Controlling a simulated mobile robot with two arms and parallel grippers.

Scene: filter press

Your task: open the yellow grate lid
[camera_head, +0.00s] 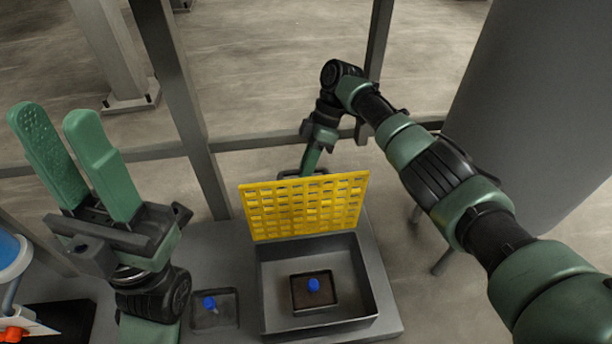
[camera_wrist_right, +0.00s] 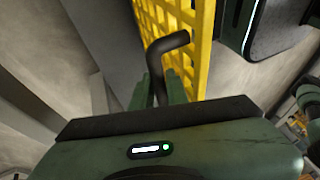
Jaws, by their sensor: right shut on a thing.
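The yellow grate lid (camera_head: 305,207) stands raised, nearly upright, at the back edge of a dark grey box (camera_head: 370,305). The box is open at the top. My right gripper (camera_head: 307,170) is behind the lid, near its top edge, and is shut on the lid's dark handle (camera_head: 322,172). In the right wrist view the bent black handle (camera_wrist_right: 165,48) runs from between the fingers towards the yellow grate (camera_wrist_right: 182,22). My left gripper (camera_head: 68,130) is at the left, apart from the lid, with its two green fingers pointing up and a gap between them.
Grey metal posts (camera_head: 185,100) and a rail stand behind. A large grey cylinder (camera_head: 540,130) is at the right.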

